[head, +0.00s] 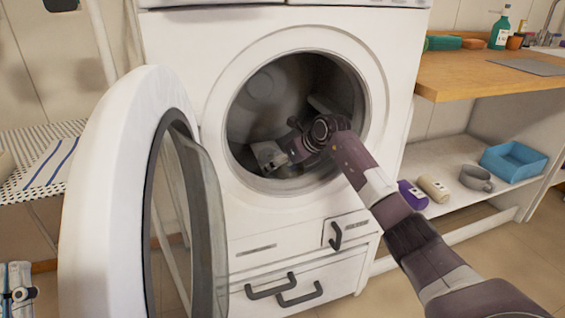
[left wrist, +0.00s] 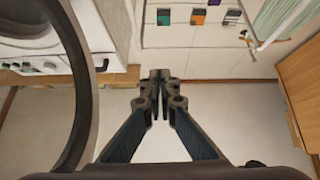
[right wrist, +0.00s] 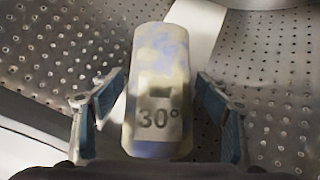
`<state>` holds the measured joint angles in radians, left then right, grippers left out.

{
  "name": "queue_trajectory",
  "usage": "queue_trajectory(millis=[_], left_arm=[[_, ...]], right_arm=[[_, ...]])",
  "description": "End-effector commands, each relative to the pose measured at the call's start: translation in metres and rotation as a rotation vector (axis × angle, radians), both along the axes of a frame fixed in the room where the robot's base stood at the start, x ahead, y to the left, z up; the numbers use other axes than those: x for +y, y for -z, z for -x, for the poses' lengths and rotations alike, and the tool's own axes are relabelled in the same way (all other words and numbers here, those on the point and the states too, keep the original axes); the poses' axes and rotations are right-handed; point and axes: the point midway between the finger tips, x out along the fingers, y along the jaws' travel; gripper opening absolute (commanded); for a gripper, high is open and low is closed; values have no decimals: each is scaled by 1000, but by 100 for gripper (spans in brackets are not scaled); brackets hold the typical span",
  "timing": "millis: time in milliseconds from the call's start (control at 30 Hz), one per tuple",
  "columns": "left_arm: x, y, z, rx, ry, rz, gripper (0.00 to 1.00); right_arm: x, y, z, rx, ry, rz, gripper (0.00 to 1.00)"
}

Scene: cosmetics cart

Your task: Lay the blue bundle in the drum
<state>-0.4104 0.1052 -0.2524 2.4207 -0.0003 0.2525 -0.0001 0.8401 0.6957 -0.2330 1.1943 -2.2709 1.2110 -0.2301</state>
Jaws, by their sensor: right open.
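The bundle (right wrist: 158,85), a rolled shape in mottled pale blue and yellowish white with a "30°" label, lies on the perforated metal of the drum (right wrist: 50,45). My right gripper (right wrist: 160,98) is open, with one finger on each side of the bundle and visible gaps. In the head view my right arm reaches through the washer's round opening into the drum (head: 265,90); its gripper (head: 272,156) is small and dark there, and the bundle is hard to make out.
The washer door (head: 100,200) stands wide open at left. At right, a wooden counter (head: 470,75) stands above a shelf with a blue basket (head: 512,160), a mug (head: 476,178) and bottles.

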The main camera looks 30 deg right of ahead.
Motion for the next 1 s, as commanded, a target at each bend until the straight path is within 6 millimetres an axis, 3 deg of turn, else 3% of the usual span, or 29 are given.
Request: queue_trajectory(millis=[100, 267, 533, 800, 1000], left_arm=[[-1, 1, -2, 14, 0, -4, 0], [-2, 22, -17, 131, -6, -37, 0], [-1, 74, -40, 384, -22, -107, 0], [2, 115, -46, 566, -32, -156, 0], [4, 127, -46, 613, -34, -168, 0]], right_arm=[[-1, -7, 2, -2, 1, 0, 69], [-4, -20, 15, -3, 1, 3, 69], [-9, -54, 48, -2, 0, 4, 69], [-13, -81, 76, -1, 0, 3, 69], [-13, -88, 84, 0, -1, 0, 69]])
